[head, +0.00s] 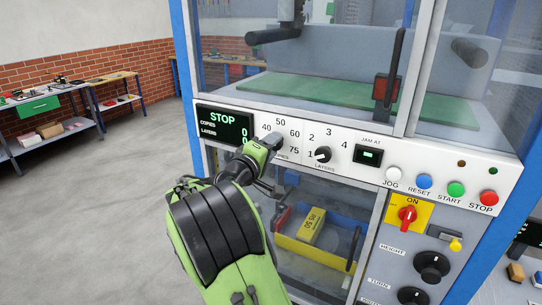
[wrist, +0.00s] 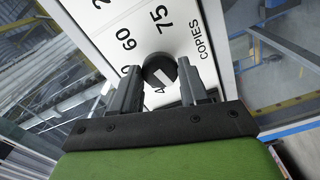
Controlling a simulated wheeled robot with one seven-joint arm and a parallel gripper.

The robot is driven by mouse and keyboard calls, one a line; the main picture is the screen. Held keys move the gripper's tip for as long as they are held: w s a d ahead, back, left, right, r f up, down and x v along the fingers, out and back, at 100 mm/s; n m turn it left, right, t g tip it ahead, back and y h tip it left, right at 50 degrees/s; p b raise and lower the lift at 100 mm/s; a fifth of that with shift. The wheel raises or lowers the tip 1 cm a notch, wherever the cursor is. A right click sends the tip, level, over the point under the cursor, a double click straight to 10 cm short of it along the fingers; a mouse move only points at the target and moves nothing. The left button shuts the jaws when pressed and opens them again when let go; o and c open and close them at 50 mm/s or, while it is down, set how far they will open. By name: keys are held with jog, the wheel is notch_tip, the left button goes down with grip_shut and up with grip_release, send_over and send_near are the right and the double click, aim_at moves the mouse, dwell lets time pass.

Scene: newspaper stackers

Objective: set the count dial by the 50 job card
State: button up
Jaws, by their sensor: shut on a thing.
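My gripper (head: 270,150) is at the white control panel (head: 345,180), over the spot of the COPIES dial, which it hides in the head view. In the wrist view my gripper's fingers (wrist: 158,74) stand on either side of the round black COPIES dial (wrist: 157,67) and are shut on it. A white mark shows on the dial; I cannot tell which number it points to. The numbers 40, 50, 60 and 75 show around it in the head view. No card that is clearly the 50 job card can be made out.
A dark display (head: 223,123) reads STOP, with zeros for copies and layers. The LAYERS dial (head: 322,155) is close to the right of my gripper. Coloured buttons and a red switch (head: 407,216) lie further right. A yellow lettered block (head: 311,225) is behind the lower window.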

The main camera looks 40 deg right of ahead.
jog(key=m+b, duration=1.7)
jog(key=m, duration=0.3)
jog(key=shift+m, duration=0.3)
dwell(0.4)
jog(key=o, duration=1.1)
jog(key=shift+c, duration=0.2)
jog(key=b+v, duration=0.1)
jog(key=v, duration=1.4)
jog(key=shift+a, duration=0.4)
